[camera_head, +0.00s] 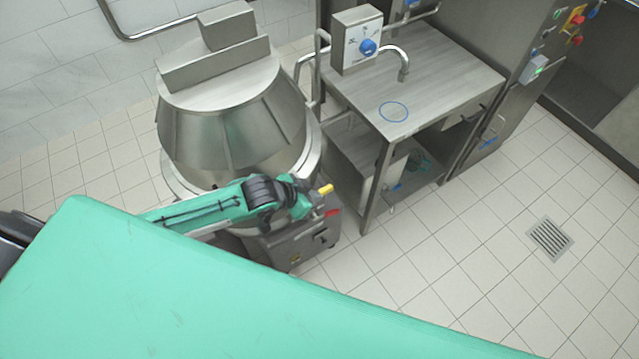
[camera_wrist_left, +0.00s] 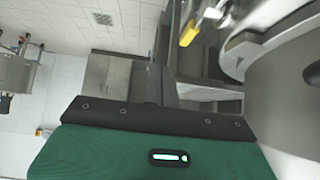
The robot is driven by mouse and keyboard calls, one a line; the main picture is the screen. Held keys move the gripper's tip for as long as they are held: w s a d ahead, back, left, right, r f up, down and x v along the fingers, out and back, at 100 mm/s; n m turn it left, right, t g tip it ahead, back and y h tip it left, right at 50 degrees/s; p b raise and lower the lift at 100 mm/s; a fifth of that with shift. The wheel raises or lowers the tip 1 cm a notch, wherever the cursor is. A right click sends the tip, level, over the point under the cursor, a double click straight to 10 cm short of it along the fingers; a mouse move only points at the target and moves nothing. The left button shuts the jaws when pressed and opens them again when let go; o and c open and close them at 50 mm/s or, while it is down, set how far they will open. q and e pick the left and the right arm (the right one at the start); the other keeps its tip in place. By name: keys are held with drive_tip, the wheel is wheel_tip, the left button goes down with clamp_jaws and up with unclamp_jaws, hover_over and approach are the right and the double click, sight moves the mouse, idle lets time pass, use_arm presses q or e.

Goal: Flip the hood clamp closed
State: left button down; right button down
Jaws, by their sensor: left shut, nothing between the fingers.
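The hood clamp has a yellow-tipped handle (camera_head: 326,189) at the lower right rim of the steel hood (camera_head: 228,130) in the head view. In the left wrist view the yellow handle (camera_wrist_left: 188,34) shows at the top, on metal fittings beside a curved steel rim (camera_wrist_left: 245,50). It stands out from the rim there. My left arm reaches across the front of the hood from the left. My left gripper (camera_head: 303,205) is shut and empty, close by the handle. I cannot tell if it touches the handle. My right gripper is not in view.
A steel table (camera_head: 440,75) with a tap and a blue-knobbed control box (camera_head: 357,40) stands right of the hood. A steel base unit (camera_head: 295,245) with a red part is below the clamp. Tiled floor with a drain (camera_head: 550,239) is free at the right.

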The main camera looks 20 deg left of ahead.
use_arm(q)
drive_tip(key=w+a+r, duration=0.1)
drive_tip(key=a+r, duration=0.3)
drive_tip(key=a, duration=0.1)
drive_tip(key=shift+w+h+p, duration=0.3)
drive_tip(key=shift+w+p, duration=0.05)
drive_tip(key=shift+f, duration=0.1)
